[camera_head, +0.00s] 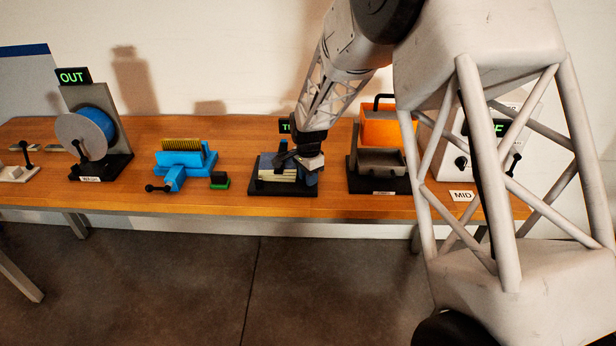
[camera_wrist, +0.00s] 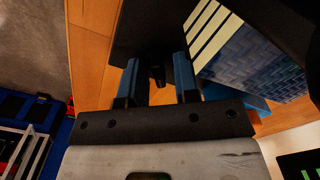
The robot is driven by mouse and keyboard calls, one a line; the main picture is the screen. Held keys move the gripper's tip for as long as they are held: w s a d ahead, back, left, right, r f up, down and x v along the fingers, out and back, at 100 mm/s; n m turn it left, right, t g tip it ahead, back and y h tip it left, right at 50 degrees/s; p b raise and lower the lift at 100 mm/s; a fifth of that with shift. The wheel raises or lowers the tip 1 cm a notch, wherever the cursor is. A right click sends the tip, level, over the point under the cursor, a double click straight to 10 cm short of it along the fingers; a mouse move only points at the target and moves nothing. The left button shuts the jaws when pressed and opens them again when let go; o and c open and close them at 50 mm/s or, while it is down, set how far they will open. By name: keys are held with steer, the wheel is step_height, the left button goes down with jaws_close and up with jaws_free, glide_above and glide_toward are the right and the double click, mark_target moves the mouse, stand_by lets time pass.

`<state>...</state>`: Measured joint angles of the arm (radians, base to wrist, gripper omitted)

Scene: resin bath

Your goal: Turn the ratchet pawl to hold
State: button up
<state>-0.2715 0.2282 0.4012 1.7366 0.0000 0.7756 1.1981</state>
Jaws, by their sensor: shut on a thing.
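My gripper (camera_head: 300,165) is at a black-based station (camera_head: 285,190) with pale slats, in the middle of the table. In the wrist view, the two blue fingers of my gripper (camera_wrist: 157,66) stand either side of a small dark knob-like piece (camera_wrist: 157,76), and the gripper is shut on it. The pale slats (camera_wrist: 213,28) and a blue patterned block (camera_wrist: 258,65) are just right of the fingers. I cannot tell from these views whether the held piece is the ratchet pawl. My gripper and arm partly hide this station in the head view.
Left are a blue spool (camera_head: 98,128) under an OUT display (camera_head: 73,76), a blue fixture with a lever (camera_head: 185,160) and a small green-based block (camera_head: 219,180). Right is an orange container (camera_head: 381,130) with a grey tray. The table's front strip is mostly clear.

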steer(key=o, duration=0.6)
steer(key=shift+c, duration=0.2)
steer(key=shift+r, duration=3.9)
